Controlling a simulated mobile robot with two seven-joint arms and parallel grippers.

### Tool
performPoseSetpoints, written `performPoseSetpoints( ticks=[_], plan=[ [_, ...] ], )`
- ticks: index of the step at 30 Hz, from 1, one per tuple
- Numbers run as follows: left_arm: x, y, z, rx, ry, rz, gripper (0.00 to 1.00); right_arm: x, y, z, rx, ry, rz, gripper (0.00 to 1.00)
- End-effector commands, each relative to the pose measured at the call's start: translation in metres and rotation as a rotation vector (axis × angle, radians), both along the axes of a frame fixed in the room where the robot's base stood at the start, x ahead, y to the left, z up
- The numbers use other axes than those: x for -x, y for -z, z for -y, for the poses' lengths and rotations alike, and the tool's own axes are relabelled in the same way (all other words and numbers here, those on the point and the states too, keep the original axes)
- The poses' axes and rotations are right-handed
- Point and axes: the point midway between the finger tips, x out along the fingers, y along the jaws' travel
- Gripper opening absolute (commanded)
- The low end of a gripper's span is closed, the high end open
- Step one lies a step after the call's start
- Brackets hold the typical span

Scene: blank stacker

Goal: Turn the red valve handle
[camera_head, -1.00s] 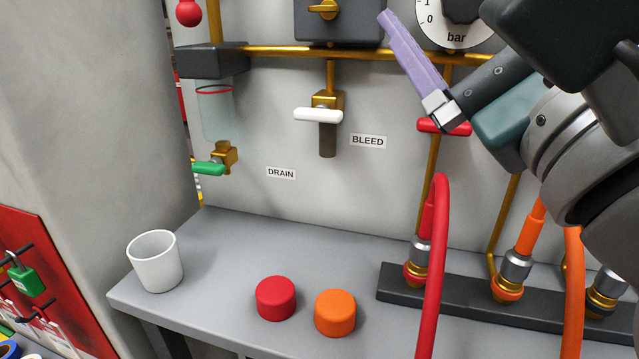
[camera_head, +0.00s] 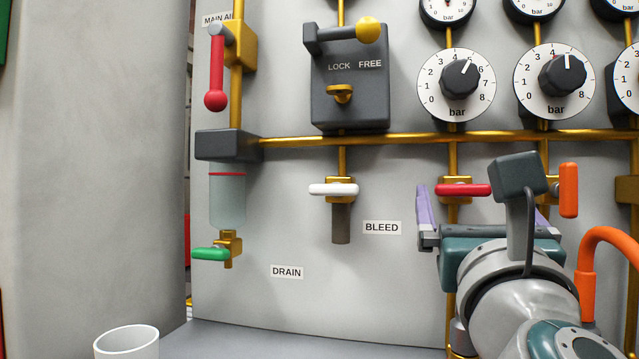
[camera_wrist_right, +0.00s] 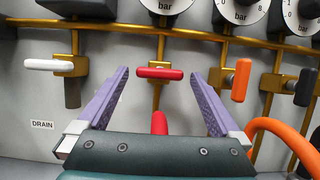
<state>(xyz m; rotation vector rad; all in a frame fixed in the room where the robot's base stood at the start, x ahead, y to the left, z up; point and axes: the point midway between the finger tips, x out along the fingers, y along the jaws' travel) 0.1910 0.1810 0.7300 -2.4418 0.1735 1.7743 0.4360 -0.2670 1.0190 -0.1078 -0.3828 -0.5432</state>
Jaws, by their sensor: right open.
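The red valve handle (camera_head: 463,190) lies horizontal on a brass valve below a dial. It also shows in the right wrist view (camera_wrist_right: 160,73), centred between the finger tips. My right gripper (camera_head: 483,200) is open and empty, pointing at the wall, with its purple fingers on either side of this handle and a gap on both sides. In the head view its wrist camera covers part of the right finger. A second red handle, a vertical lever with a ball end (camera_head: 215,75), hangs at the upper left by a partly hidden MAIN AIR label. My left gripper is not in view.
An orange handle (camera_head: 568,190) stands vertical just right of my right gripper, above an orange hose (camera_head: 600,240). A white handle (camera_head: 333,190) and a green handle (camera_head: 210,254) are to the left. A white cup (camera_head: 127,342) is at the bottom left.

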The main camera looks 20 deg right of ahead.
Motion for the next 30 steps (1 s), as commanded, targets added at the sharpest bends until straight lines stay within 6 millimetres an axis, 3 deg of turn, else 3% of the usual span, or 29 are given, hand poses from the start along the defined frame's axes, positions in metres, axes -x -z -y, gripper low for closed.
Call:
performPoseSetpoints(
  ticks=[6,16,30],
  plan=[
    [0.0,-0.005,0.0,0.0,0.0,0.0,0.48,-0.021,-0.011,0.013,0.001,0.0,0.0,1.0],
    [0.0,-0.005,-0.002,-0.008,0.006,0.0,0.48,-0.024,-0.011,0.015,0.0,-0.001,0.0,1.0],
    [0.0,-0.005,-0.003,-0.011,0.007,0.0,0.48,-0.024,-0.011,0.015,0.001,-0.001,-0.001,0.47]
  ],
)
